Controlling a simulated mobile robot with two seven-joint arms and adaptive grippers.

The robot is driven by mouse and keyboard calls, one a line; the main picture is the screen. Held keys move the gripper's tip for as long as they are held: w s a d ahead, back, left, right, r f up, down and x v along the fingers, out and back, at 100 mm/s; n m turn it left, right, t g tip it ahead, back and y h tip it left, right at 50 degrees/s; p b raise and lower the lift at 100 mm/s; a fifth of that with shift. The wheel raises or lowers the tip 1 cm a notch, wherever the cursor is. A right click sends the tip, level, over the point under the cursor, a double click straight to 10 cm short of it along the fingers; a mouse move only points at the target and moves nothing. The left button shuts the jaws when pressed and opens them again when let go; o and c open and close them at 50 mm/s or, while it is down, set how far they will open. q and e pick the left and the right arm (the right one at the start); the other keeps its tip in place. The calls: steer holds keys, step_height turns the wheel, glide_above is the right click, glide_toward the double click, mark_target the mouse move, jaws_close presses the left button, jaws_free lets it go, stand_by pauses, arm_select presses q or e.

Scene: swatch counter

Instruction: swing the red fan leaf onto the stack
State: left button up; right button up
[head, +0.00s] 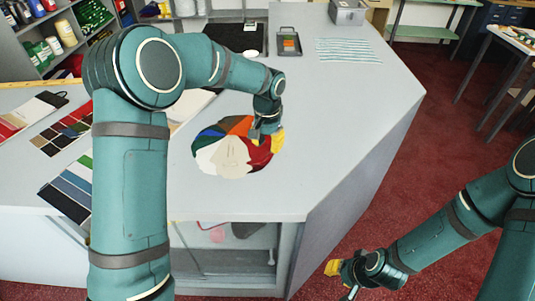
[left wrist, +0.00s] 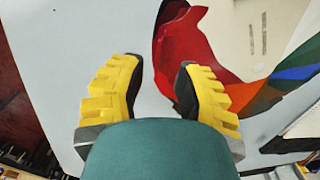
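A fan of coloured leaves lies on the grey counter in the head view. The red fan leaf (head: 262,159) is at its right side; it also shows in the left wrist view (left wrist: 187,42). Cream leaves (head: 224,158) lie left of it, perhaps the stack, with orange, green and blue leaves behind. My left gripper (head: 268,138) is low over the fan's right edge. In the left wrist view its yellow fingers (left wrist: 157,92) are apart, with nothing gripped. The right-hand finger there overlaps the red leaf; contact cannot be told. My right gripper (head: 341,280) is open and empty beyond the counter's front.
Swatch cards (head: 70,132) lie on the counter's left. A black mat (head: 237,36), a small grey tray (head: 289,41) and a striped sheet (head: 347,50) are at the back. The counter (head: 345,120) right of the fan is clear.

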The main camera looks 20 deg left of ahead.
mark_target(267, 153)
arm_select(q)
steer(key=shift+f, duration=2.05)
jaws_close()
